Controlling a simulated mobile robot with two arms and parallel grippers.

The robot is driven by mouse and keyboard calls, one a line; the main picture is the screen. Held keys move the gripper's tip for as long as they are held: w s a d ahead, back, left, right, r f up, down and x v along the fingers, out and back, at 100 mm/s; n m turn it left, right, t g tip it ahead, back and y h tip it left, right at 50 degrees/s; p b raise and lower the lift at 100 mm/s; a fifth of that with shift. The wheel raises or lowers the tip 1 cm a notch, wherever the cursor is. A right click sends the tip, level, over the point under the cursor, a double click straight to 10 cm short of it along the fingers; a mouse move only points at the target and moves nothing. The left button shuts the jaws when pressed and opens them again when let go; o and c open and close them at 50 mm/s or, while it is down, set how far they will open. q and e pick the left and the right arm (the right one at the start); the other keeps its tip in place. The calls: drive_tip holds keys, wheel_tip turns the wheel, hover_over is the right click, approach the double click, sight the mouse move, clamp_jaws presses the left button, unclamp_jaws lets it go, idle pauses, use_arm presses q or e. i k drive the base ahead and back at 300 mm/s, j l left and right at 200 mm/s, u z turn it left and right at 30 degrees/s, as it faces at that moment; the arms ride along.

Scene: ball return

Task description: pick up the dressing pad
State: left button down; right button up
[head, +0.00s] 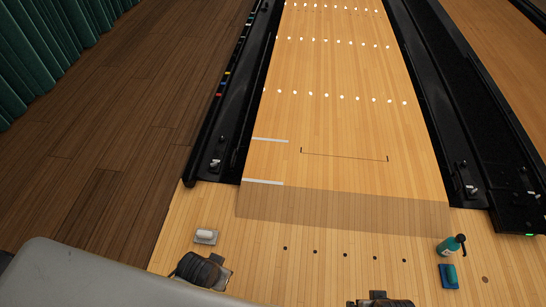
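Two small pad-like things lie on the floor in the head view, and I cannot tell for sure which is the dressing pad. One is a white rounded pad (205,233) on a light grey plate (205,241) at the lower left. The other is a teal pad (451,274) on a dark blue base (445,283) at the lower right. My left gripper (202,270) is dark, low in the picture, just below the white pad and apart from it. My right gripper (380,301) is cut off by the bottom edge, left of the teal pad. Neither gripper's fingers show clearly.
A teal bottle (446,247) with a dark top stands above the blue base. The bowling lane (330,130) runs away ahead, between black gutters (222,130). A dark wood floor (110,140) and green curtain (40,40) are on the left. The approach between the two pads is clear.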

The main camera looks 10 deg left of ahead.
sight(449, 278)
drive_tip(key=z, duration=1.7)
drive_tip(key=i+l, duration=0.3)
drive_tip(key=i, duration=0.25)
drive_tip(key=u, duration=0.05)
